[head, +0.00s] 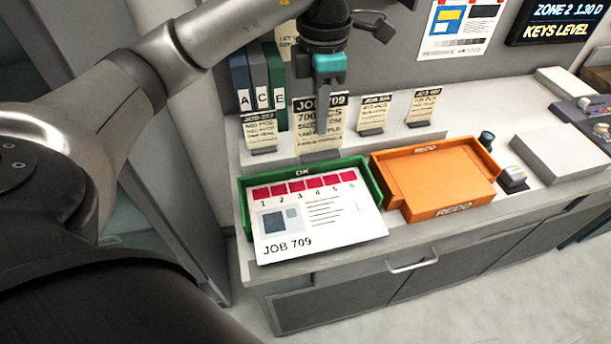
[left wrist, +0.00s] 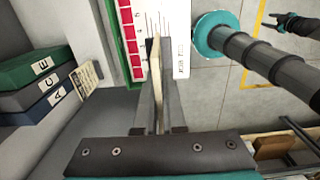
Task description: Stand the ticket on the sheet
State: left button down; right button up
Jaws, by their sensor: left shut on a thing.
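My left gripper (head: 322,118) is shut on the cream ticket (head: 306,118), which reads JOB 709 and stands upright on a grey foot. In the left wrist view the ticket (left wrist: 155,75) shows edge-on between the two fingers (left wrist: 153,100). The white sheet (head: 340,230) marked JOB 709, with a row of red numbered boxes, lies over the green OK tray (head: 243,205), its front edge overhanging. The ticket is behind the tray in the head view. It overlaps the sheet (left wrist: 175,40) in the left wrist view; contact cannot be told. My right gripper is not seen.
Tickets JOB 297 (head: 260,131) and two others (head: 374,113) (head: 422,105) stand on the back ledge. Upright binders (head: 257,88) stand behind them. An orange REDO tray (head: 440,180) is right of the green tray. A dark knob (head: 486,138) and white block (head: 560,155) lie farther right.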

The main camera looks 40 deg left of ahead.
aim_at(320, 153)
pick_arm(q)
jog(key=shift+s+d+f, duration=0.1)
jog(key=shift+s+d, duration=0.1)
jog(key=shift+s, duration=0.15)
jog(key=shift+d+f, duration=0.1)
jog(key=shift+f, duration=0.25)
notch_tip(320, 153, down, 5)
jog(key=shift+w+r+b, duration=0.1)
jog(key=shift+w+b, duration=0.05)
jog(key=shift+b, duration=0.45)
notch_tip(320, 153, down, 14)
jog(key=shift+f+p, duration=0.25)
jog(key=shift+p, duration=0.1)
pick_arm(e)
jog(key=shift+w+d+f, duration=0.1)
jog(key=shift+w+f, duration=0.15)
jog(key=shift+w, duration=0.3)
